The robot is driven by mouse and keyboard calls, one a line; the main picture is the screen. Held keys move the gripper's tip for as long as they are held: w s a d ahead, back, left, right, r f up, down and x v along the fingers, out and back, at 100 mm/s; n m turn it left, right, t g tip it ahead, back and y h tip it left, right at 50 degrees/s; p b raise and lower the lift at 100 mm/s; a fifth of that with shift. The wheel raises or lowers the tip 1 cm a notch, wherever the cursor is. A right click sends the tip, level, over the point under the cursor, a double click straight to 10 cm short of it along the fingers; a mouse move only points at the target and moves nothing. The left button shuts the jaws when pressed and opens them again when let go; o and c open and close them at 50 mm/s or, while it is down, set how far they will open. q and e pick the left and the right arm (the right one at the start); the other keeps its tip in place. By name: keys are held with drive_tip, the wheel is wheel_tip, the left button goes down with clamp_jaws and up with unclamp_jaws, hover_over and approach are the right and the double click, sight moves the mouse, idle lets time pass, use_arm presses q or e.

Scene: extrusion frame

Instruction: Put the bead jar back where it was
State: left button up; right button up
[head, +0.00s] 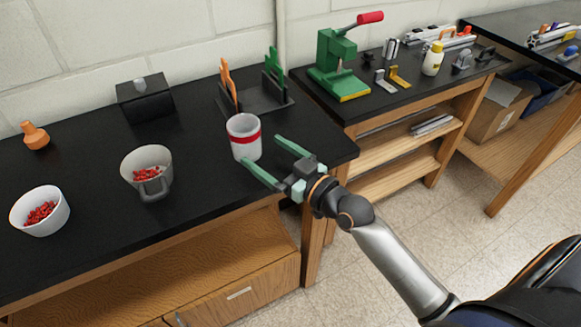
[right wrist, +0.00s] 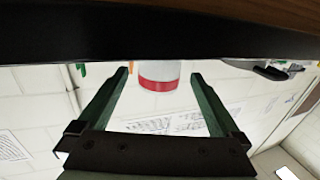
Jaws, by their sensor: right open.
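A white jar with a red band (head: 243,146) stands upright near the right front corner of the black bench; I take it for the bead jar, though its contents cannot be made out. My right gripper (head: 262,150) is open beside it, pointing at its right side, with no grip on it. In the right wrist view the jar (right wrist: 160,86) appears between the two green fingers, upside down and beyond them. My left gripper is not in view.
A black stand with orange and green tools (head: 254,104) is behind the jar. A black box (head: 144,100) and an orange flask (head: 34,136) stand at the back. A green press (head: 338,65) is on the adjoining bench. Bare bench lies between mug and jar.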

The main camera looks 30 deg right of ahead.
drive_tip(key=v, duration=0.6)
drive_tip(key=s+a+f+g+h, duration=0.1)
drive_tip(key=s+f+g, duration=0.1)
drive_tip(key=s+f, duration=0.3)
drive_tip(key=s+a+f+m+g+h, duration=0.1)
drive_tip(key=s+f, duration=0.4)
drive_tip(key=f, duration=0.8)
drive_tip(key=s+a+f+g+h, duration=0.1)
drive_tip(key=s+a+f+g, duration=0.1)
drive_tip(key=s+f+g, duration=0.3)
wheel_tip(320, 180, down, 4)
drive_tip(key=shift+s+a+f+m+h, duration=0.25)
drive_tip(key=shift+s+m+h, duration=0.05)
drive_tip(key=shift+m, duration=0.1)
